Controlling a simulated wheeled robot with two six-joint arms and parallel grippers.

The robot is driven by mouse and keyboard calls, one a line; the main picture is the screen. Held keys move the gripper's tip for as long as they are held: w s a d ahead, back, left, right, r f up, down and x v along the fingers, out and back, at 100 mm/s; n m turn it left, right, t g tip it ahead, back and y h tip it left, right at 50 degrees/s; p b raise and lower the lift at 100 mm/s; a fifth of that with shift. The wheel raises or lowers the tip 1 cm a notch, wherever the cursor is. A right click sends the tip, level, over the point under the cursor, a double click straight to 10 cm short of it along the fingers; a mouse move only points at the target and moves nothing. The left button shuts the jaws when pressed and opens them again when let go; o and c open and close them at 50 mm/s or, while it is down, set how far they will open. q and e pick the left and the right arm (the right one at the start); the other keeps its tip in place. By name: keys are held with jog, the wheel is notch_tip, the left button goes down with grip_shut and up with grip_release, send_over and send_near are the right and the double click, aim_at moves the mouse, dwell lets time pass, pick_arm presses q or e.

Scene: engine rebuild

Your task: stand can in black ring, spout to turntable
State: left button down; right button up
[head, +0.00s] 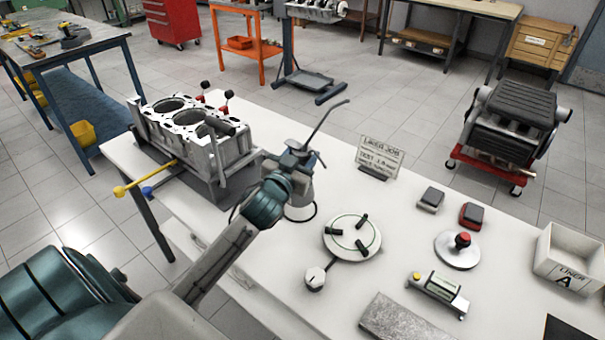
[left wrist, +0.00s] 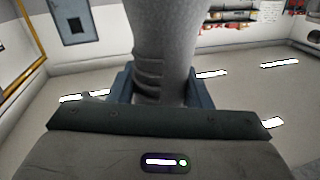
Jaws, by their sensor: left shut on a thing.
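A grey oil can (head: 299,200) with a long thin spout (head: 325,122) stands upright or nearly so on the white table. Its spout rises up and to the right, toward the far side. My left gripper (head: 296,163) is shut on the upper part of the can; the ribbed can (left wrist: 163,45) fills the space between the fingers in the left wrist view. A thin black ring (head: 315,211) shows around the can's base; I cannot tell whether the base touches the table. The turntable (head: 340,246), a round white plate with black posts and a green ring, lies right of the can and nearer. My right gripper is out of view.
An engine block (head: 190,135) stands left of the can. A sign (head: 379,157) stands behind the turntable. A red-knobbed disc (head: 457,255), a small level-like tool (head: 438,291) and a white bin (head: 570,252) are on the right. The table between can and sign is clear.

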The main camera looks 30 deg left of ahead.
pick_arm(q)
notch_tip(320, 180, down, 4)
jog(key=shift+w+r, duration=0.1)
jog(key=shift+f, duration=0.4)
jog(key=shift+f, duration=0.1)
jog(key=c, duration=0.7)
grip_release()
jog(key=shift+c, duration=0.2)
